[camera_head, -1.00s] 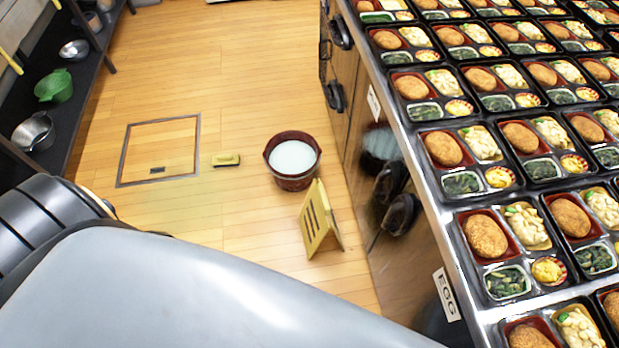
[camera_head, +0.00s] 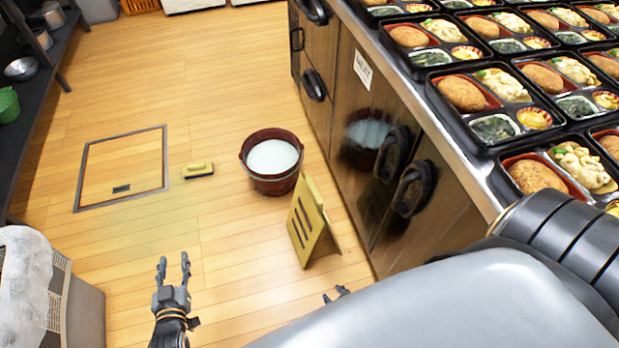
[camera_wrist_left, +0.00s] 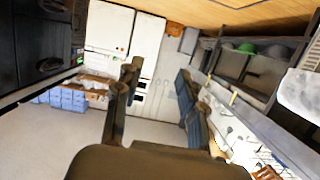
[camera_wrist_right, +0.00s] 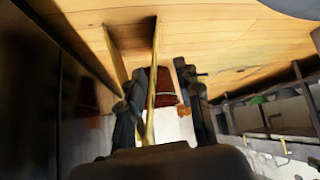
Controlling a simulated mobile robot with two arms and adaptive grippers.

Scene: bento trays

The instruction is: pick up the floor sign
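The yellow floor sign (camera_head: 306,222) stands as a folded A-frame on the wooden floor, in front of the red bucket. In the right wrist view, the sign (camera_wrist_right: 152,75) shows one panel nearly edge-on, in line with the gap between my right fingers. My right gripper (camera_head: 337,295) is just below and right of the sign in the head view, mostly hidden by my arm. Its fingers are apart in the right wrist view (camera_wrist_right: 160,90), and I see no grip on the sign. My left gripper (camera_head: 173,268) is open and empty, left of the sign.
The red bucket (camera_head: 272,180) of whitish liquid stands behind the sign. A yellow-handled brush (camera_head: 198,171) and a floor hatch (camera_head: 125,168) lie left. The counter cabinets (camera_head: 345,125) border the right. A grey bin (camera_head: 85,305) stands lower left. Floor between is clear.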

